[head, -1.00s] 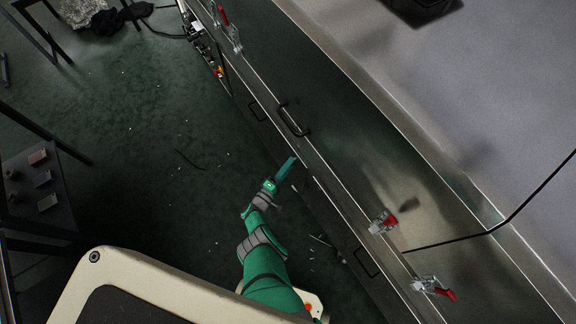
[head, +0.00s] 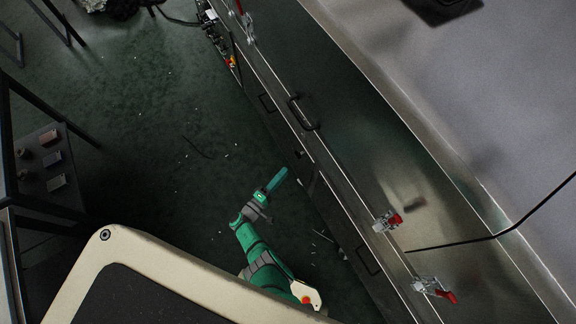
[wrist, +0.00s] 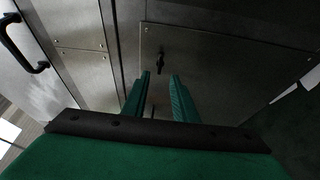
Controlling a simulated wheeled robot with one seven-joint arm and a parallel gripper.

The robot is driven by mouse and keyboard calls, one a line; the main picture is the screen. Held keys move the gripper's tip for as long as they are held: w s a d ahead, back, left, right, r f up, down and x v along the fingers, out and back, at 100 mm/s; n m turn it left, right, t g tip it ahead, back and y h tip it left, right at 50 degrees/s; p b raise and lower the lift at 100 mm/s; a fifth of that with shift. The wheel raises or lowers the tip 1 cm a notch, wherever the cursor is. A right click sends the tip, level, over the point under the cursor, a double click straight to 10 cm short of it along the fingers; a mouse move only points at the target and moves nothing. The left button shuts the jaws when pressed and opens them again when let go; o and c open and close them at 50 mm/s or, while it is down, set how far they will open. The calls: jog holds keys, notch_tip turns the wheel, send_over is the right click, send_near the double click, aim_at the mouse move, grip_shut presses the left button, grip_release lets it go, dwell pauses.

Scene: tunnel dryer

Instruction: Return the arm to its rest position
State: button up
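My green arm reaches up from the bottom of the head view, beside my pale body edge. My gripper (head: 277,180) is at its end, over the dark floor and just left of the dryer's long metal side. In the wrist view the two green fingers (wrist: 159,100) stand apart with a gap between them, and nothing is held. Beyond the fingers is a metal panel (wrist: 215,65) with a small dark latch (wrist: 161,62). The fingers look apart from the panel.
The metal dryer (head: 350,100) fills the right side, with a black handle (head: 303,112) and red-tipped clamps (head: 387,221) (head: 434,290). A dark cable crosses its top. A dark table (head: 45,195) with small blocks stands at the left. The floor (head: 150,140) between is mostly clear.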

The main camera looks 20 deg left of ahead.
jog(key=shift+s+a, duration=0.15)
jog(key=shift+s, duration=0.55)
jog(key=s+d+f+m+g+y, duration=0.1)
jog(key=s+d+f+m+g, duration=0.15)
jog(key=s+f+g, duration=0.55)
jog(key=s+d+f+m+g+y, duration=0.1)
jog(key=s+d+f+m+g, duration=0.3)
jog(key=s, duration=0.7)
jog(key=s+a+r+t+y, duration=0.1)
jog(key=s+r+y, duration=0.1)
jog(key=s, duration=0.4)
jog(key=d+r+m+t, duration=0.2)
jog(key=d+r+t, duration=0.1)
jog(key=r, duration=1.2)
jog(key=d+r+m+t, duration=0.3)
jog(key=d+r, duration=0.3)
jog(key=r, duration=1)
jog(key=w+d+r+m+t+y, duration=0.1)
jog(key=d+r+m+t, duration=0.2)
jog(key=r, duration=1.3)
jog(key=shift+d, duration=0.75)
